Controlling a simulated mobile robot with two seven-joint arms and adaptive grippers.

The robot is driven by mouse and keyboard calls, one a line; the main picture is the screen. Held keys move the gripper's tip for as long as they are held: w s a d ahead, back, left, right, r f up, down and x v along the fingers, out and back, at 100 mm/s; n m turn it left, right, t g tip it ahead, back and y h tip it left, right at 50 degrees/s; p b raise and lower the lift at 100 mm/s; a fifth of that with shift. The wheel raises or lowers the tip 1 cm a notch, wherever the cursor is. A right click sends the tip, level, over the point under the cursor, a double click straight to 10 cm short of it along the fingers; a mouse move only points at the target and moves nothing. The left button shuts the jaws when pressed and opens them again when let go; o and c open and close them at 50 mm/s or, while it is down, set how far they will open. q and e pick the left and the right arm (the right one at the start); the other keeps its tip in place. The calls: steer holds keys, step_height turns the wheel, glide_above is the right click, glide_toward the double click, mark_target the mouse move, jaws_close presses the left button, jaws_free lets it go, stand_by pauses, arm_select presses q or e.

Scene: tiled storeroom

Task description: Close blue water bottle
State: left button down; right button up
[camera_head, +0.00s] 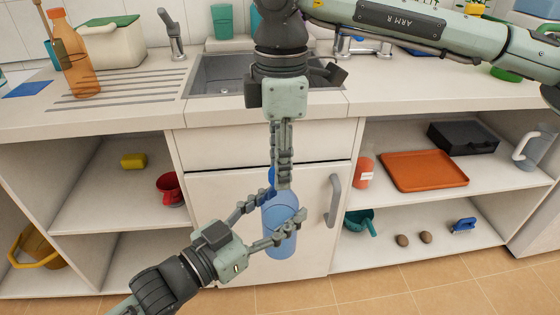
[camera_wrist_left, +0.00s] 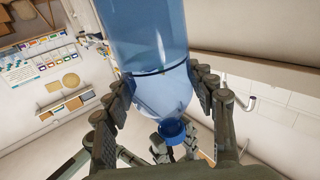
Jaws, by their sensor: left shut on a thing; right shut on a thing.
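The translucent blue water bottle (camera_head: 281,240) stands roughly upright in front of the white cabinet door, held in the air. My left gripper (camera_head: 287,204) is shut on its upper body, with one finger on each side. In the left wrist view the bottle (camera_wrist_left: 150,35) appears upside down between the left gripper's fingers (camera_wrist_left: 163,80), its shoulder narrowing to a darker blue cap (camera_wrist_left: 172,129). My right gripper (camera_head: 282,184) points down from above, shut on the blue cap at the bottle's top. Its fingers hide much of the cap, so I cannot tell how it sits on the neck.
The counter (camera_head: 130,110) and sink (camera_head: 215,80) lie behind my right arm. An orange bottle (camera_head: 76,60) stands at the counter's left. Open shelves flank the door, holding a red mug (camera_head: 171,188), an orange tray (camera_head: 423,171) and a black case (camera_head: 462,138). The door handle (camera_head: 333,200) is close by.

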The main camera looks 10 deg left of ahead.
steer(key=shift+m, duration=0.8)
steer(key=o, duration=0.7)
steer(key=shift+r, duration=2.25)
steer(key=shift+c, duration=0.4)
